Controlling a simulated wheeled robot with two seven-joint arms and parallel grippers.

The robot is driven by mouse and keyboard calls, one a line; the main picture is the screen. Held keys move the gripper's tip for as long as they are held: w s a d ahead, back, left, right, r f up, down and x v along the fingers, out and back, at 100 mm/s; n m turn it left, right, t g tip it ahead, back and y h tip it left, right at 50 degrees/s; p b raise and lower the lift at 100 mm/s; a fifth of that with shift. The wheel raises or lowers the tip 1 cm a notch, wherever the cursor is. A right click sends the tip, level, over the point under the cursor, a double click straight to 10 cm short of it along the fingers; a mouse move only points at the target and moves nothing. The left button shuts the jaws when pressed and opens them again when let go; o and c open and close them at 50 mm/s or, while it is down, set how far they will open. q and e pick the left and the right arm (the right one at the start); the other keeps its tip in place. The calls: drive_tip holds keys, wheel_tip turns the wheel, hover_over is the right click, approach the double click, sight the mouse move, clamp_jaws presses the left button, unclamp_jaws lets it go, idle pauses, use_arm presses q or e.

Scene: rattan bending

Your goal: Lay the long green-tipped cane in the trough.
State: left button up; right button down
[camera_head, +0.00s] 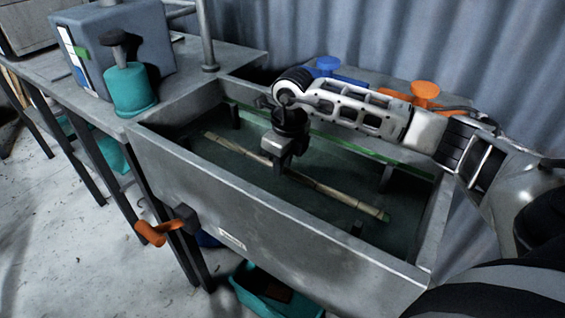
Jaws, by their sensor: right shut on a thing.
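The long cane (335,193) is thin and pale tan, with a green tip at its right end. It runs slantwise inside the outline of the grey trough (225,200), from upper left to lower right. My right gripper (279,166) comes in from the right, points down and is shut on the cane near its middle. The gripper hides that part of the cane. I cannot tell whether the cane touches the dark green surface inside the trough or hangs just above it. My left gripper is not in view.
A grey bench (190,80) at left carries a blue-grey box (150,55) and a teal container (131,90). An orange handle (151,234) sticks out from the trough's front. Blue (327,64) and orange (425,90) knobs stand behind it. A teal bin (262,292) is below.

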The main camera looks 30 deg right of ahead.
sight(287, 170)
use_arm(q)
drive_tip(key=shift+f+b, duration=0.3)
drive_tip(key=shift+b, duration=0.2)
use_arm(e)
drive_tip(key=shift+f, duration=0.65)
drive_tip(key=c, duration=1.3)
unclamp_jaws()
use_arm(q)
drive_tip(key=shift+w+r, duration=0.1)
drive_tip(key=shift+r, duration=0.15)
use_arm(e)
drive_tip(key=shift+r, duration=0.2)
use_arm(q)
drive_tip(key=shift+p, duration=0.55)
use_arm(e)
drive_tip(key=r, duration=0.4)
drive_tip(key=s+r, duration=0.1)
drive_tip(key=r, duration=0.8)
drive_tip(key=shift+s+d, duration=0.15)
drive_tip(key=shift+d, duration=0.1)
